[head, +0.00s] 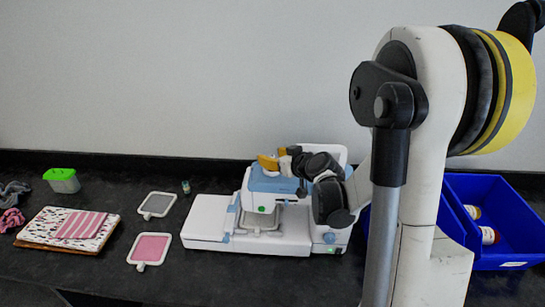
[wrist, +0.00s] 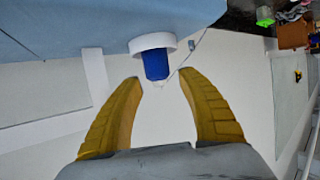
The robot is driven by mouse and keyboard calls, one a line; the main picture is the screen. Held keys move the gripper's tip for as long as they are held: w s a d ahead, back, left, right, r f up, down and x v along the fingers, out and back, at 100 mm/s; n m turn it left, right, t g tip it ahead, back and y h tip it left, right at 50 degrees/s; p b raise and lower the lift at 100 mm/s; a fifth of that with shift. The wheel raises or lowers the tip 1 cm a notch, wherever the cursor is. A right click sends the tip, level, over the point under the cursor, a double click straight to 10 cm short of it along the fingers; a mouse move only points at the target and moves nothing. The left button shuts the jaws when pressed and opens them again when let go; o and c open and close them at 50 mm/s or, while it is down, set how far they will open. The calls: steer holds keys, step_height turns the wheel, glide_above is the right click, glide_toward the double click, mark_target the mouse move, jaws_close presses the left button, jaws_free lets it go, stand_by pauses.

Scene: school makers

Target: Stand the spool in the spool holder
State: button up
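In the wrist view, which looks upside down, a blue spool (wrist: 156,66) sits within a round white ring, the spool holder (wrist: 145,43), on the light blue top of the machine. The spool projects out of the ring and looks roughly upright; how deep it sits is hidden. A thin thread runs near it. My gripper (wrist: 161,86) has its two yellow fingers apart, with nothing between them; the spool is just beyond the tips. In the head view my gripper (head: 275,159) is over the top of the white and blue embroidery machine (head: 208,222); spool and holder cannot be made out there.
Two small hoops, grey (head: 157,205) and pink (head: 150,248), lie left of the machine. A small bottle-like item (head: 186,187) stands behind them. Folded fabric (head: 75,228) and a green-lidded box (head: 62,180) are farther left. A blue bin (head: 490,256) is at right.

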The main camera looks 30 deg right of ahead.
steer(key=shift+r+p, duration=0.6)
steer(key=p+v, duration=0.1)
steer(key=v, duration=1)
steer(key=s+a+g+y, duration=0.1)
steer(key=s+a+g, duration=0.4)
steer(key=a, duration=0.9)
steer(key=s+a+g+h, duration=0.1)
steer(key=s+a, duration=0.3)
steer(key=s, duration=0.8)
steer(key=shift+a+r+g, duration=0.2)
steer(key=shift+a+g, duration=0.1)
step_height(320, 180, down, 11)
steer(key=b, duration=1.1)
steer(key=shift+f, duration=0.2)
